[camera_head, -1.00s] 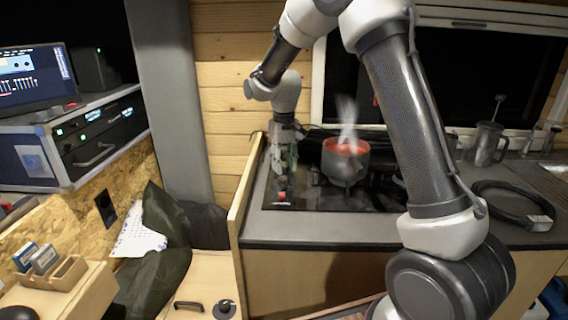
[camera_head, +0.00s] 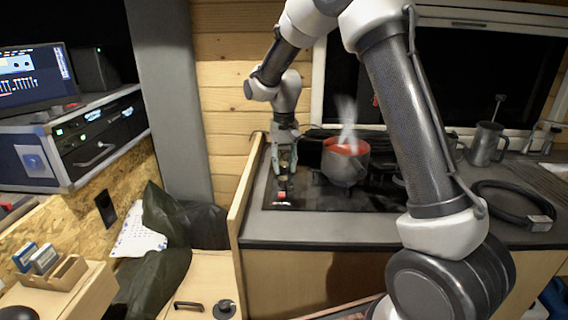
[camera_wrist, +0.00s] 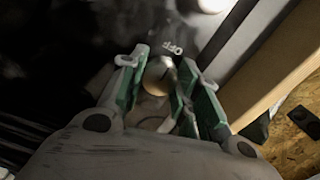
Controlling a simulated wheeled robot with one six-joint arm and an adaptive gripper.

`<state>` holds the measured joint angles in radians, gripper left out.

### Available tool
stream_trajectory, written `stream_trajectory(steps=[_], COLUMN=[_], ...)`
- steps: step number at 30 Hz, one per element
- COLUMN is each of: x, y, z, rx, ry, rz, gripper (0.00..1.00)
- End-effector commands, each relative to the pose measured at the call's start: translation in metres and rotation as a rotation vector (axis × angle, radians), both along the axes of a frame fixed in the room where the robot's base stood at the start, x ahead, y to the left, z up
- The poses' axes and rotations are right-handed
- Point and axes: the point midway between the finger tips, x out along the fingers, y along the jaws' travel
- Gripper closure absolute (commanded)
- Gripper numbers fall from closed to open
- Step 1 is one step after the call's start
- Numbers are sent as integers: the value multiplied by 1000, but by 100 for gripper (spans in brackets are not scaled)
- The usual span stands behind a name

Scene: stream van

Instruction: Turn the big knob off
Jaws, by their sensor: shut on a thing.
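The big knob (camera_wrist: 157,76), rounded and pale metallic, shows between my fingers in the wrist view. The letters OFF (camera_wrist: 173,50) are on the dark surface just beyond it. My gripper (camera_wrist: 160,68) has green-padded fingers, one on each side of the knob, and is shut on it. A small red mark (camera_head: 281,194) shows just below the fingertips. The knob's pointer is too unclear to read.
A steaming pot (camera_head: 345,165) with red contents stands on the cooktop, close to the right of my gripper. A wooden side panel (camera_head: 243,195) rises close on the left. A metal press jug (camera_head: 487,145) and a black coiled hose (camera_head: 505,203) lie farther right.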

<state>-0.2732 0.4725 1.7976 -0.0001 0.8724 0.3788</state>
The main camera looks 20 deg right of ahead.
Motion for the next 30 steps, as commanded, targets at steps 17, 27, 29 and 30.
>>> stream_trajectory(steps=[17, 27, 29, 30], x=[1, 1, 1, 2], y=[0, 0, 0, 0], z=[4, 68, 81, 89], rx=[1, 1, 1, 1], ry=[-3, -6, -6, -6], rz=[1, 1, 0, 0], gripper=[46, 46, 46, 46])
